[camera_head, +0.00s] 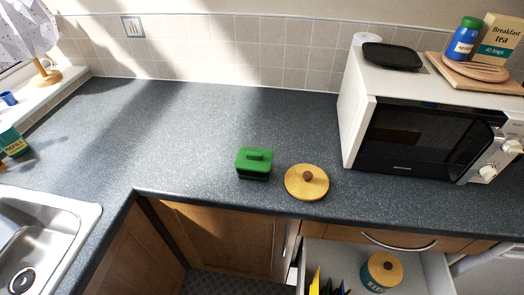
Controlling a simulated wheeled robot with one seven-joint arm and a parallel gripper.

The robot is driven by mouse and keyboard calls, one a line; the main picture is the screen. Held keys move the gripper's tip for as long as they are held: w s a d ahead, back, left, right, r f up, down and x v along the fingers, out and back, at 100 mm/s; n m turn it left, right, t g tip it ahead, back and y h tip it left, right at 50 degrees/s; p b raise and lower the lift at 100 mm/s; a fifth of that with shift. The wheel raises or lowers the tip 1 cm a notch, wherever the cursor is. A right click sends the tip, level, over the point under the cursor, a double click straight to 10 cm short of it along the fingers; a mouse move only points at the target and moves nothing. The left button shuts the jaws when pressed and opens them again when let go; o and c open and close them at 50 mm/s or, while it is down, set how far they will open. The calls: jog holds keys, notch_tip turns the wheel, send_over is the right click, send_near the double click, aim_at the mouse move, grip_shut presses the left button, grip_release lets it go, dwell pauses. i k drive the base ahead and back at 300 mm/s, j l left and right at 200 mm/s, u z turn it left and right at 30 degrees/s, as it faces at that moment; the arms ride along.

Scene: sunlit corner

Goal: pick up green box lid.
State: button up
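The lower body of the box (254,176) shows as a darker green band under the lid. My gripper is not in view.
A round wooden lid (307,182) with a brown knob lies just right of the green box. A white microwave (408,130) stands further right. Below, an open drawer (432,272) holds a wooden-lidded jar (383,272). A sink (45,235) is at left; the worktop behind is clear.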

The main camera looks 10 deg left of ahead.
aim_at(248, 159)
jog(key=i+j, duration=0.15)
jog(key=i, duration=0.15)
jog(key=i+j, duration=0.15)
jog(key=i, duration=0.15)
jog(key=i+j+u, duration=0.1)
jog(key=i+u, duration=0.35)
jog(key=u, duration=0.25)
jog(key=i+u, duration=0.3)
